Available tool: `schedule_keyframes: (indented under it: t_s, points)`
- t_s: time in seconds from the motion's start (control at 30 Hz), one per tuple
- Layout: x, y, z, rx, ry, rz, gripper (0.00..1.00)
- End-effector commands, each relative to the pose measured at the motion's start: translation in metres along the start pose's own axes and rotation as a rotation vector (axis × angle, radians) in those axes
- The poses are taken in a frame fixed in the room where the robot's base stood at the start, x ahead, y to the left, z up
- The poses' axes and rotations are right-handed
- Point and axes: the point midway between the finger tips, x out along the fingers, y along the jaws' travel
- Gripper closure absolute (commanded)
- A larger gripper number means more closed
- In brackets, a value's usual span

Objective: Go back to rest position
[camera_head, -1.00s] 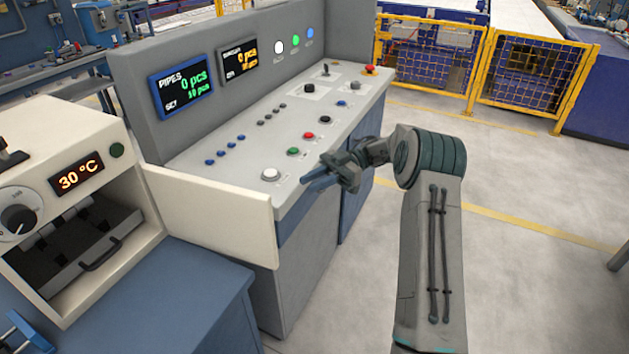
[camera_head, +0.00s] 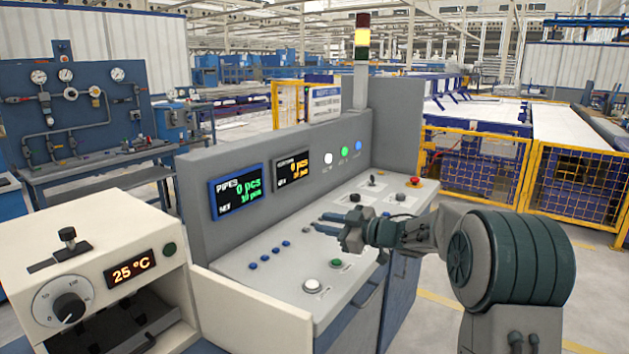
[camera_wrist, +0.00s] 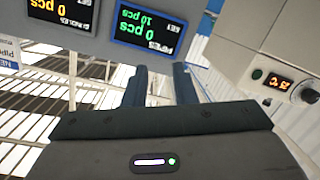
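My gripper (camera_head: 324,223) is above the control console's sloping panel (camera_head: 265,238) in the head view, its fingers pointing left. In the wrist view my gripper (camera_wrist: 160,84) shows two dark fingers with a gap between them and nothing held. The wrist picture is upside down, with the PIPES display (camera_wrist: 147,30) beyond the fingers. My arm bends at a large elbow joint at the lower right of the head view.
A white heater box (camera_head: 95,262) reading 25 °C stands at the left, its light panel (camera_head: 250,312) swung out before the console. A signal tower (camera_head: 362,40) glows amber. Yellow fences (camera_head: 580,190) stand at the right. Some grey floor is clear there.

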Motion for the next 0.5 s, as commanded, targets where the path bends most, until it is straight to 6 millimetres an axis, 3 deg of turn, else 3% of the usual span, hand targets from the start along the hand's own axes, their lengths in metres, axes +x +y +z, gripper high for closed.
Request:
schedule_keyframes:
  t_s: [0.1, 0.27, 0.37, 0.5]
  points:
    - [-0.017, 0.02, -0.018, 0.004, -0.116, 0.202, 0.76]
    - [-0.059, 0.032, -0.025, 0.06, -0.298, 0.448, 0.76]
    - [-0.093, 0.028, -0.024, 0.125, -0.422, 0.577, 0.76]
    - [-0.146, 0.002, -0.017, 0.249, -0.604, 0.714, 0.76]
